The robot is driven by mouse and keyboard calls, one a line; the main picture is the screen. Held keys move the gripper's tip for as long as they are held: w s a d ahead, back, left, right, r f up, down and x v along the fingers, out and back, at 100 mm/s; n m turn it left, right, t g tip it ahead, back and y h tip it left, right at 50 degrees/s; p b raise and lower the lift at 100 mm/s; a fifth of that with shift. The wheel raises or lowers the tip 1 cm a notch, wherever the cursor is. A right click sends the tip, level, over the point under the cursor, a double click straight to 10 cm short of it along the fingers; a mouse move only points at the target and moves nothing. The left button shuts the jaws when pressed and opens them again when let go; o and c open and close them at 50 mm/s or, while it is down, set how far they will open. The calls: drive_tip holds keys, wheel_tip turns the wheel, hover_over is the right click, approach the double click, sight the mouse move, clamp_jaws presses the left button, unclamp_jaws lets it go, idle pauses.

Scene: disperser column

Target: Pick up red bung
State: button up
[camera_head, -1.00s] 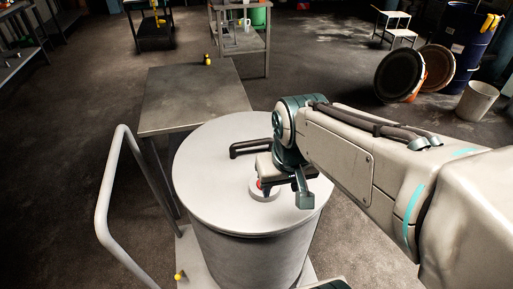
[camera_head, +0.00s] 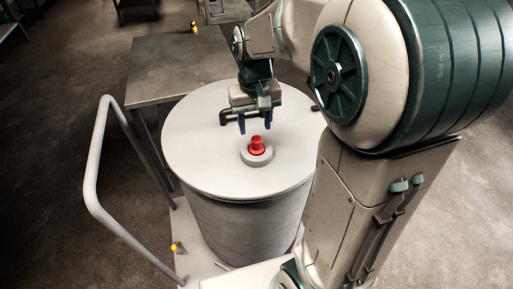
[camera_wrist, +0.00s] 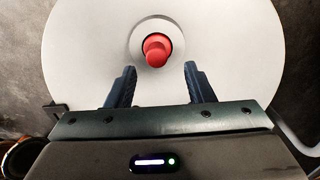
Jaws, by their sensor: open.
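The red bung (camera_head: 257,145) sits upright in a raised white ring (camera_head: 246,158) on the lid of the grey-white drum (camera_head: 200,165). In the wrist view the red bung (camera_wrist: 156,49) shows inside the ring, ahead of the fingertips and roughly between their lines. My gripper (camera_head: 256,126) is open and empty, with its fingers pointing down just behind the bung in the head view. In the wrist view my gripper (camera_wrist: 158,68) has its two dark fingers apart, not touching the bung.
A grey metal table (camera_head: 175,70) with a small yellow item (camera_head: 194,27) stands behind the drum. A pale tubular rail (camera_head: 98,180) rises at the left, near a yellow knob (camera_head: 175,247).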

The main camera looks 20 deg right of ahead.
sight(257, 138)
drive_tip(key=shift+w+d+f, duration=0.1)
drive_tip(key=shift+d+f, duration=0.05)
drive_tip(key=shift+f, duration=1.6)
drive_tip(key=shift+w+d+f, duration=0.1)
drive_tip(key=shift+f, duration=1.6)
clamp_jaws()
